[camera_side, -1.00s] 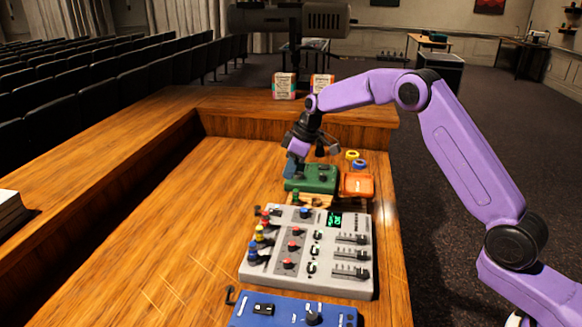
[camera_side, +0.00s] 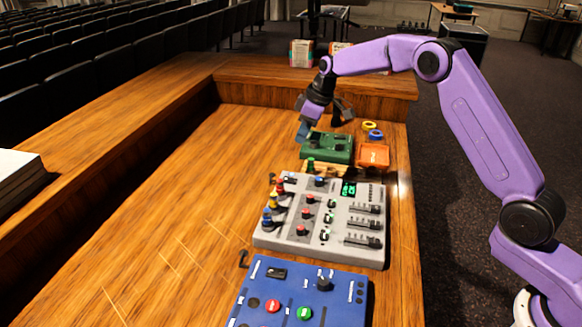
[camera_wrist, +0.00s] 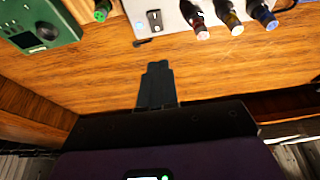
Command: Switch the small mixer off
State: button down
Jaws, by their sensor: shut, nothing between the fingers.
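The grey mixer (camera_side: 275,239) lies on the wooden desk, with a lit green display (camera_side: 348,189), knobs and sliders. I cannot read which way the switch is set. My gripper (camera_side: 303,132) is shut and empty, beside the left end of the green box and beyond the mixer, apart from the switch. In the wrist view my gripper (camera_wrist: 157,70) points up the picture toward the mixer's edge.
A green box (camera_side: 327,147) with a knob and an orange box (camera_side: 373,155) stand beyond the mixer. Yellow and blue rings lie behind them. A blue control box (camera_side: 260,300) lies nearest. Coloured plugs (camera_side: 272,205) line the mixer's left edge.

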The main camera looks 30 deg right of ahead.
send_over(286, 179)
jog(key=s, duration=0.1)
jog(key=f, duration=1.1)
jog(key=shift+d+f, duration=0.3)
jog(key=shift+d, duration=0.05)
jog(key=shift+f, duration=0.9)
